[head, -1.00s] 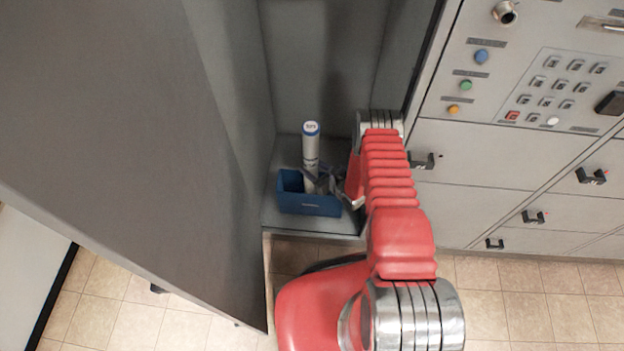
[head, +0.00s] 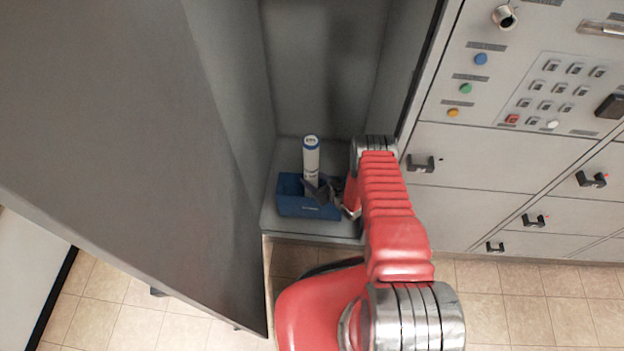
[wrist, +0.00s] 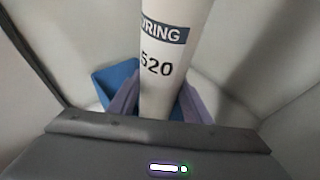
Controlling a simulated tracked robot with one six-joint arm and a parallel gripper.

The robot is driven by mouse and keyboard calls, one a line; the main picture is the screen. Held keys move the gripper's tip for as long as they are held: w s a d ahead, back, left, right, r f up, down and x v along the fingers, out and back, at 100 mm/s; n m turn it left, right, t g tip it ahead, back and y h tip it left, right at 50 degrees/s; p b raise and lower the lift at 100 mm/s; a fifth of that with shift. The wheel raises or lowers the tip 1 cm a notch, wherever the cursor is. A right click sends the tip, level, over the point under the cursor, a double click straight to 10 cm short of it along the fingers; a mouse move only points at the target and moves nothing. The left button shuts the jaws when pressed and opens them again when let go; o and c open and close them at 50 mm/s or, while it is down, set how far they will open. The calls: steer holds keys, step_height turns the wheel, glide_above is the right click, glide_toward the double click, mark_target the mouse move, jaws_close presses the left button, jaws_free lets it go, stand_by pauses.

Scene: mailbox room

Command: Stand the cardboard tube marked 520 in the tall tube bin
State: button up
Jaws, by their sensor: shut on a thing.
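The white cardboard tube (head: 311,160) with a blue-ringed top stands roughly upright inside the open locker. In the wrist view the tube (wrist: 160,68) shows the number 520 under a dark band of lettering. My gripper (head: 322,188) is shut on the tube's lower part, with a finger on each side in the wrist view. The blue bin (head: 300,208) stands on the locker floor, and the tube's lower part is at its opening. The bin also shows behind the tube in the wrist view (wrist: 112,76). The tube's bottom end is hidden by the bin and gripper.
A large grey locker door (head: 130,130) stands open on the left. The locker's right wall is close beside my arm. A panel with a keypad (head: 560,92) and closed drawers fills the right. Tiled floor (head: 500,310) lies in front.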

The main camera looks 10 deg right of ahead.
steer(key=shift+f, duration=0.15)
steer(key=o, duration=1.2)
steer(key=shift+f, duration=0.1)
steer(key=shift+o, duration=0.2)
